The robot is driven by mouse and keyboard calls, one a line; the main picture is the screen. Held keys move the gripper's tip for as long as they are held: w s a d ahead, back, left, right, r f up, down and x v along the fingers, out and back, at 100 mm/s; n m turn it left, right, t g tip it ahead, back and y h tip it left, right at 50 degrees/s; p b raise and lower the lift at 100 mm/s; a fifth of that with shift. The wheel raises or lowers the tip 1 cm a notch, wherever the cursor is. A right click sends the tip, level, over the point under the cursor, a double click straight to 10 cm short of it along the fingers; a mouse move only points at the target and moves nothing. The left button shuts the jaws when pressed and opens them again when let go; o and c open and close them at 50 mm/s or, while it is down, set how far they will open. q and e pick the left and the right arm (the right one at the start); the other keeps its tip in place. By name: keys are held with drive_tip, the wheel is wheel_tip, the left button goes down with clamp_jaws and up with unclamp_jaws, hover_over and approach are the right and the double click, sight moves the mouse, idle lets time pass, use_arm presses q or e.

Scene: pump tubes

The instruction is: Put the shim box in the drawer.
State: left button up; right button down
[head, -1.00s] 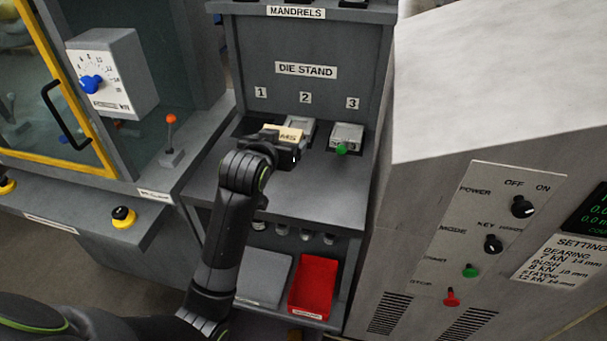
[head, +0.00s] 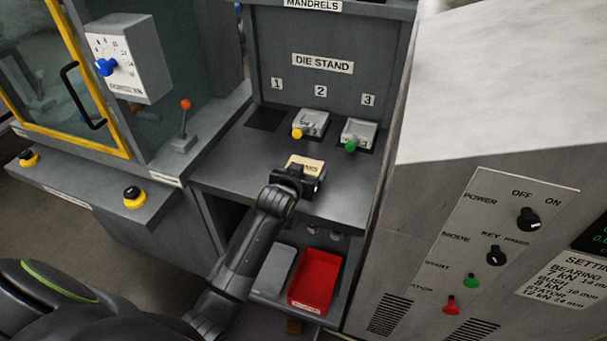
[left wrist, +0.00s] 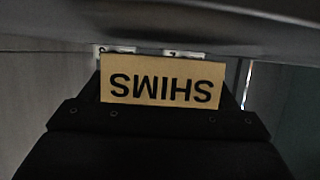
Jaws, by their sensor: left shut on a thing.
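The shim box (head: 305,163) is a small tan block with dark lettering. My left gripper (head: 298,180) is shut on it and holds it over the front part of the die stand's grey top; the height of the gap is hard to judge. In the left wrist view the box (left wrist: 160,80) shows its SHIMS label upside down, in front of the black gripper (left wrist: 160,118). I cannot make out a drawer in either view. My right gripper is not in view.
On the die stand (head: 240,158), a die with a yellow knob (head: 312,122) sits at 2 and one with a green knob (head: 359,133) at 3; place 1 is empty. A grey tray (head: 274,270) and red bin (head: 312,278) sit on the lower shelf. A control cabinet (head: 440,235) stands right.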

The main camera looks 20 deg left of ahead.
use_arm(q)
drive_tip(key=shift+f, duration=0.55)
drive_tip(key=o, duration=1.1)
drive_tip(key=shift+f, duration=0.15)
